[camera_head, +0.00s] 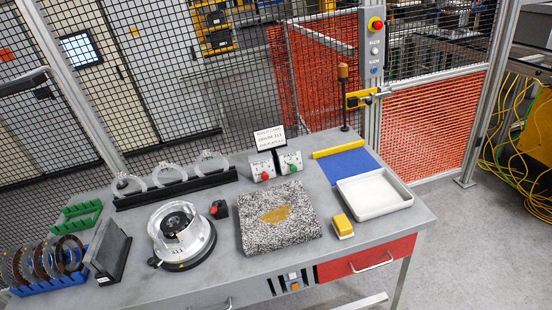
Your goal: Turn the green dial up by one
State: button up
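The green dial (292,168) sits on the sloped front of a small pale box near the back middle of the grey workbench (210,280). A matching box with a red dial (265,175) stands just to its left. The markings and the pointer setting on the green dial are too small to read. My gripper is not in view, and nothing touches either dial.
A sign (269,138) stands behind the dials. A speckled stone block (300,238) lies in front, with a round fixture (185,258) left of it. A white tray (400,207), yellow block (342,225) and blue mat (358,162) are right. Mesh fencing (150,110) stands behind the bench.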

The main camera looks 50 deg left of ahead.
aim_at(293, 169)
jog(key=u, duration=0.55)
jog(key=i, duration=1.15)
jog(key=u, duration=1.05)
jog(key=i, duration=0.55)
jog(key=u, duration=0.3)
